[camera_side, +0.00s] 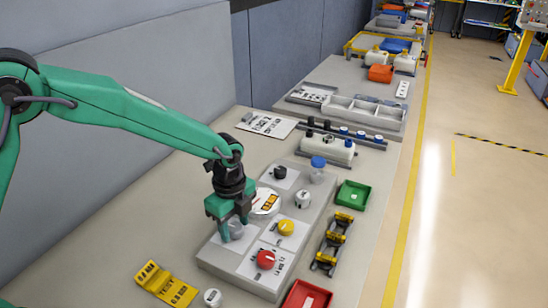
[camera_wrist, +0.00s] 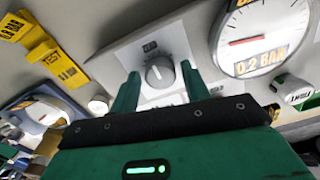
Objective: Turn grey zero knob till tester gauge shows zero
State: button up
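The grey zero knob (camera_wrist: 159,73) sits on a pale plate in the wrist view, with a light pointer mark on its face. My gripper (camera_wrist: 159,70) is open, one green finger on each side of the knob with gaps showing. In the side view my gripper (camera_side: 232,218) is low over the knob (camera_side: 235,231), which it partly hides. The tester gauge (camera_wrist: 264,38) is a white dial with a red needle pointing left and an orange label reading 0.2 BAR. In the side view the gauge (camera_side: 265,203) is just right of my gripper, its reading too small to tell.
The grey panel also bears a red knob (camera_side: 265,260), a yellow knob (camera_side: 286,228) and a black knob (camera_side: 280,173). A green tray (camera_side: 352,195) and a red tray (camera_side: 306,297) lie to the right.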

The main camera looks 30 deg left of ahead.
jog(key=c, duration=0.7)
jog(key=shift+n, duration=0.5)
jog(key=n, duration=0.2)
jog(key=shift+n, duration=2.4)
jog(key=o, duration=1)
